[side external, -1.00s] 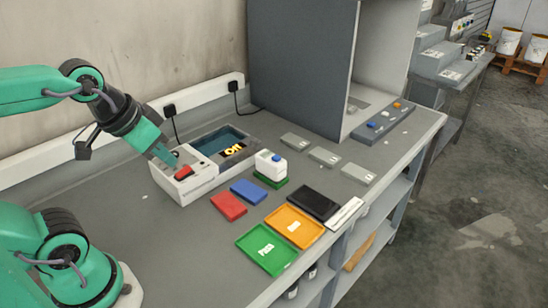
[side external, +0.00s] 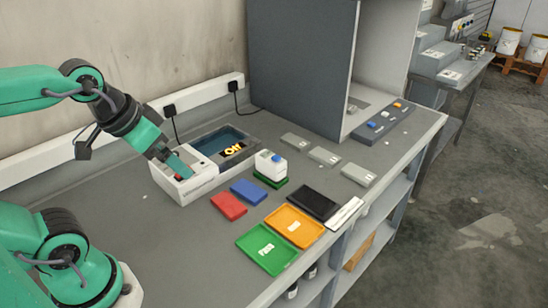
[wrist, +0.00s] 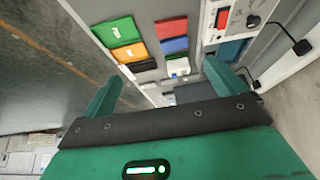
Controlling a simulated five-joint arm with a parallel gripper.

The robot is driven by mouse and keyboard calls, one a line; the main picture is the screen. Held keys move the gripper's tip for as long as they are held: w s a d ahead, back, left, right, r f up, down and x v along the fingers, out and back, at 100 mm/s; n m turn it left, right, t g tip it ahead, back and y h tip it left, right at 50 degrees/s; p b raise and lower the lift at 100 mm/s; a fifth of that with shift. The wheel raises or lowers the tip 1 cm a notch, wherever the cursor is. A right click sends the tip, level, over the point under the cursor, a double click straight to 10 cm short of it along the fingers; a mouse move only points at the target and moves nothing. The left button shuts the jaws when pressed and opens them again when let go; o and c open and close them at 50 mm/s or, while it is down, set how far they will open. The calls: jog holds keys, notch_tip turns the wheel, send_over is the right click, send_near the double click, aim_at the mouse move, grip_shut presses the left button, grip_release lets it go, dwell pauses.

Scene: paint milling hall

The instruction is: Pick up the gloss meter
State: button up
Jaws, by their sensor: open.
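A small white box-like device with a blue top (side external: 270,165), likely the gloss meter, stands on a green pad (side external: 281,183) in the middle of the bench. It also shows small in the wrist view (wrist: 178,66). My gripper (side external: 174,160) is above the white control end of the bath unit, left of the device and apart from it. In the wrist view, my gripper (wrist: 162,72) has its two green fingers wide apart with nothing between them.
The bath unit (side external: 185,187) stands under my gripper. Red (side external: 229,206) and blue (side external: 248,191) blocks, a green tray (side external: 252,240), an orange tray (side external: 311,228) and a black slab (side external: 318,202) lie nearer the front edge. A grey booth (side external: 300,70) stands behind.

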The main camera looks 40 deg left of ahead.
jog(key=shift+w+r, duration=0.1)
jog(key=g, duration=0.5)
send_over(271, 162)
jog(key=w+a, duration=0.1)
jog(key=a, duration=0.1)
notch_tip(271, 162, down, 13)
jog(key=shift+w+r, duration=0.1)
jog(key=shift+w, duration=0.05)
jog(key=shift+w+f+g, duration=0.25)
jog(key=shift+f+g, duration=0.05)
jog(key=shift+f, duration=0.2)
jog(key=shift+d+f, duration=0.1)
jog(key=shift+f, duration=3.8)
